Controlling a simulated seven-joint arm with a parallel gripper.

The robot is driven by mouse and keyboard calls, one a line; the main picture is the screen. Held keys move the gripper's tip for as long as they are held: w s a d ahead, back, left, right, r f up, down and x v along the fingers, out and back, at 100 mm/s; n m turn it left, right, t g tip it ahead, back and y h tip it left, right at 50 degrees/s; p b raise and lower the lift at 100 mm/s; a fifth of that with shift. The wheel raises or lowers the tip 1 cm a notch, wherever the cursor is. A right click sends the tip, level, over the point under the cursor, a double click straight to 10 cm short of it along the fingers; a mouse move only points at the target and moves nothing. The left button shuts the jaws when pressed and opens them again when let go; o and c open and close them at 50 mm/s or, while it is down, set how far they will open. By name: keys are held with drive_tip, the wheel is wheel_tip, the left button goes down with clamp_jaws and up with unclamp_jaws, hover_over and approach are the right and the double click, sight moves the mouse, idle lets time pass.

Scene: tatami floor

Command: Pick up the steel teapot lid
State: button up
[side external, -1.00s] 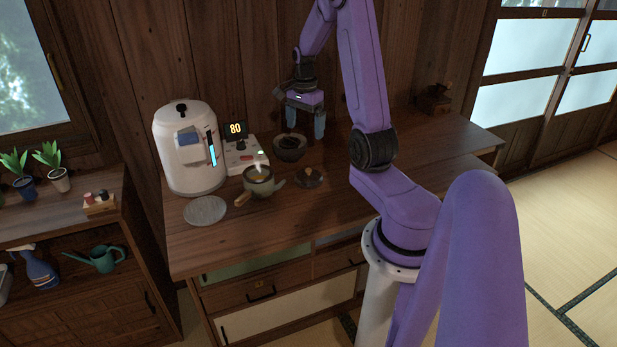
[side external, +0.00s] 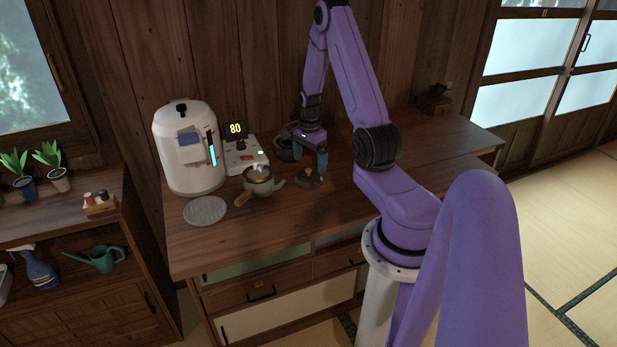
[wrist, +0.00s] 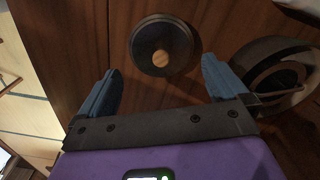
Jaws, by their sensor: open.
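The steel teapot lid (wrist: 148,38) is a dark round disc with a lighter rim and a tan round knob on top. It lies on the wooden counter, and in the side view the lid (side external: 309,181) is to the right of the teapot (side external: 259,181). My gripper (wrist: 160,85) is open and empty, with its blue fingers spread apart. In the wrist view the lid lies beyond the fingertips, between their lines. In the side view my gripper (side external: 308,160) is just above and behind the lid, and partly hides the dark bowl (side external: 283,150).
A white water boiler (side external: 187,150) and a control unit reading 80 (side external: 238,145) stand at the back left. A round grey mat (side external: 205,211) lies at the front left. The counter to the right of my arm (side external: 450,140) looks mostly clear.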

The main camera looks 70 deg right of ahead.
sight(308, 169)
drive_tip(key=shift+w+a+f, duration=0.1)
drive_tip(key=shift+f, duration=1.25)
drive_tip(key=shift+w+a+f, duration=0.1)
drive_tip(key=shift+f, duration=1.25)
drive_tip(key=c, duration=0.6)
